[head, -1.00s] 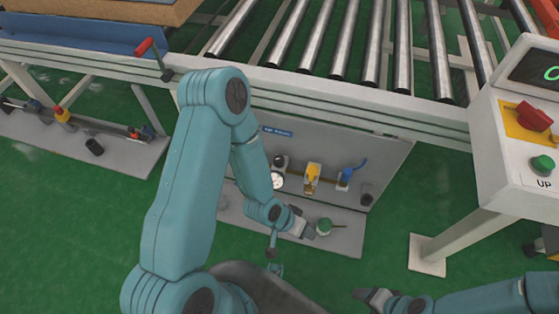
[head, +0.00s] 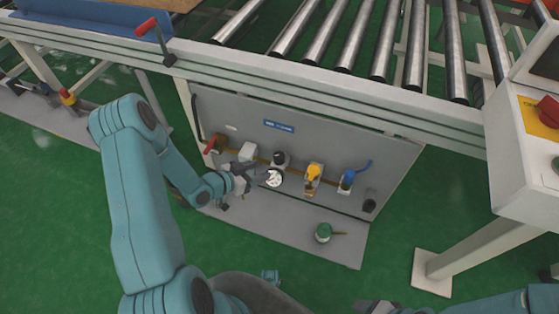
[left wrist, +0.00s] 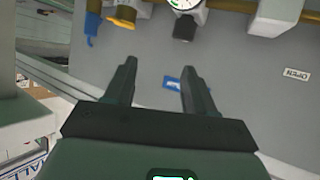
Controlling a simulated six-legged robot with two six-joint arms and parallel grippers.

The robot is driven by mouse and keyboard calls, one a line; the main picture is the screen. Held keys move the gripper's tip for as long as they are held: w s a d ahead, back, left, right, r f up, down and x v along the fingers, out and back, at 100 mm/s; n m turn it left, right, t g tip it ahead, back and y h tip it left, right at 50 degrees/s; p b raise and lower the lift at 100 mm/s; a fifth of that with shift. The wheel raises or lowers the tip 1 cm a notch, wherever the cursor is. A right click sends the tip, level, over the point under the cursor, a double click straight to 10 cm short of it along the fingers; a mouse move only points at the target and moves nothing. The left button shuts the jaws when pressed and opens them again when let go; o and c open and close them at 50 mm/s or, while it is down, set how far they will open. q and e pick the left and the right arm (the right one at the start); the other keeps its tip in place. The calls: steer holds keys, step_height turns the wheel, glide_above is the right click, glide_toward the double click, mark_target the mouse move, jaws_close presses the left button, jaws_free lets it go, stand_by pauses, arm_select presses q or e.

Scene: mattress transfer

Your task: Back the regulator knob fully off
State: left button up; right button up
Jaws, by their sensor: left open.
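The regulator (head: 280,158) is a dark knob above a round white gauge (head: 274,178), on a grey upright panel under the conveyor. In the left wrist view the panel is upside down; the dark knob (left wrist: 185,27) shows below the gauge (left wrist: 184,4). My left gripper (head: 260,175) is in front of the panel, just left of the gauge in the head view, and partly overlaps it. Its fingers (left wrist: 160,68) are apart with nothing between them, and the knob is beyond them. My right gripper (head: 374,306) is cut off at the bottom edge.
Right of the gauge are a yellow-handled valve (head: 313,173) and a blue-handled valve (head: 350,177). A red handle (head: 210,146) and a white box (head: 248,152) are to the left. Conveyor rollers lie above.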

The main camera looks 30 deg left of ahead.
mark_target(276, 158)
arm_select(q)
steer(key=s+a+f, duration=0.1)
steer(key=a, duration=0.3)
steer(key=shift+t+y, duration=0.3)
steer(key=b+x, duration=0.3)
steer(key=x, duration=1.2)
steer(key=shift+w+d+f+b, duration=0.2)
steer(key=shift+w+b, duration=0.1)
steer(key=shift+b, duration=0.1)
steer(key=c, duration=0.7)
